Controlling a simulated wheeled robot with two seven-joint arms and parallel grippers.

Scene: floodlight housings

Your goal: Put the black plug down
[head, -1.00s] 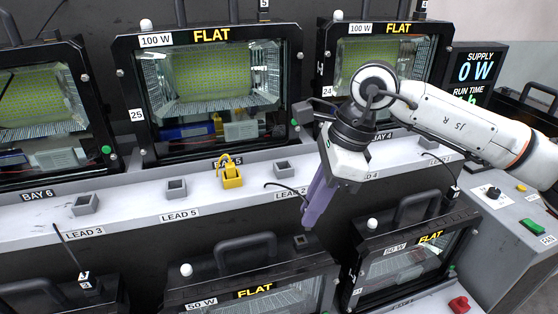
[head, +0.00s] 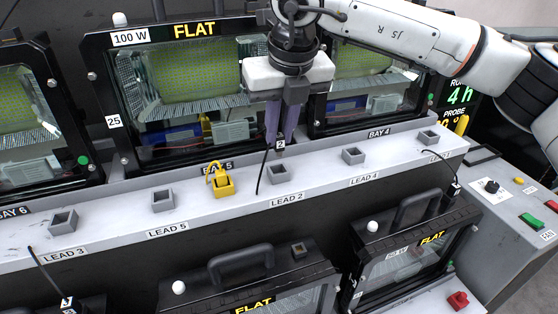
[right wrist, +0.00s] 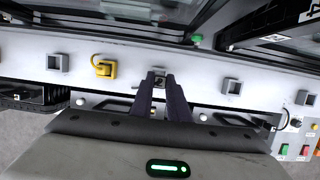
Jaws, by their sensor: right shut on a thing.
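The black plug (head: 281,145), marked 2, is between the purple fingers of my right gripper (head: 281,148), which is shut on it. Its thin black cable hangs down to the left onto the ledge. The plug is just above the grey square holder (head: 279,174) behind the LEAD 2 label (head: 287,199). I cannot tell whether the plug touches the holder. In the right wrist view the fingers (right wrist: 160,90) point at that holder, and the plug is mostly hidden between them. My left gripper is not in view.
The pale ledge (head: 335,186) carries other grey holders, at LEAD 5 (head: 162,199), LEAD 3 (head: 63,222) and LEAD 4 (head: 352,155). A yellow holder with a yellow plug (head: 221,180) stands left of the gripper. Glass-fronted housings (head: 185,95) rise behind the ledge.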

